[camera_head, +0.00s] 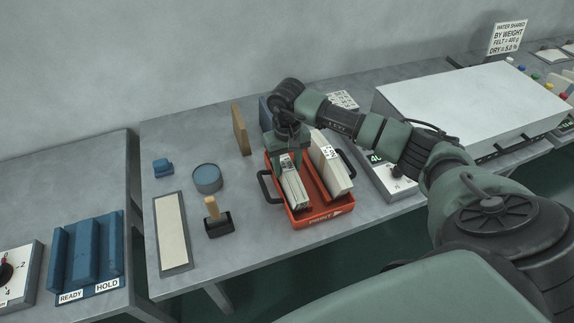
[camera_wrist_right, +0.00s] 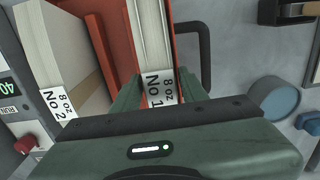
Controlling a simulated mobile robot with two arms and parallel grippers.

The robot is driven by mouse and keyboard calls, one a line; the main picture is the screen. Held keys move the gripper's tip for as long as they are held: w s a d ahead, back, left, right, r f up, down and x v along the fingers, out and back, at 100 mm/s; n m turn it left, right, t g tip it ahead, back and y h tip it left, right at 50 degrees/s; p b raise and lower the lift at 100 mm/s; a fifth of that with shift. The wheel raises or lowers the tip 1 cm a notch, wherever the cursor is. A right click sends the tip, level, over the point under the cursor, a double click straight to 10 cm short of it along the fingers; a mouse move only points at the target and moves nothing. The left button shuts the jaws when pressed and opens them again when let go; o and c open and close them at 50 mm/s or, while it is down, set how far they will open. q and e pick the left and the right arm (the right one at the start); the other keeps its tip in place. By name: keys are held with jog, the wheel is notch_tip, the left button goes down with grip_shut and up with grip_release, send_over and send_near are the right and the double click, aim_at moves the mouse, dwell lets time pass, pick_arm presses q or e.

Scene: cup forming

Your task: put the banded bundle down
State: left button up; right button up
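The banded bundle, a thin white stack of blanks (camera_head: 292,187), is upright in the left compartment of the red tray (camera_head: 318,219) marked PRINT. In the right wrist view the bundle (camera_wrist_right: 152,38) carries an "8 oz No 1" tag and stands between the tray's red walls. My right gripper (camera_head: 288,162) reaches down over its far end, with a finger (camera_wrist_right: 126,96) close against each side. Whether its underside touches the tray floor is hidden. A thicker "8 oz No 2" bundle (camera_head: 329,164) stands in the right compartment. My left gripper is out of view.
The tray has black side handles (camera_head: 267,187). Left of it are a round blue tin (camera_head: 207,178), a wooden-handled stamp (camera_head: 213,212) and a long pale pad (camera_head: 172,231). A scale (camera_head: 390,182) and white cabinet (camera_head: 470,100) stand right. A blue READY/HOLD rack (camera_head: 85,255) is far left.

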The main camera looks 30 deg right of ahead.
jog(key=shift+o, duration=0.2)
jog(key=shift+r, duration=0.1)
jog(key=shift+r+p, duration=0.2)
jog(key=shift+p, duration=0.1)
notch_tip(320, 180, up, 12)
jog(key=b, duration=0.4)
jog(key=shift+f, duration=0.15)
dwell(0.5)
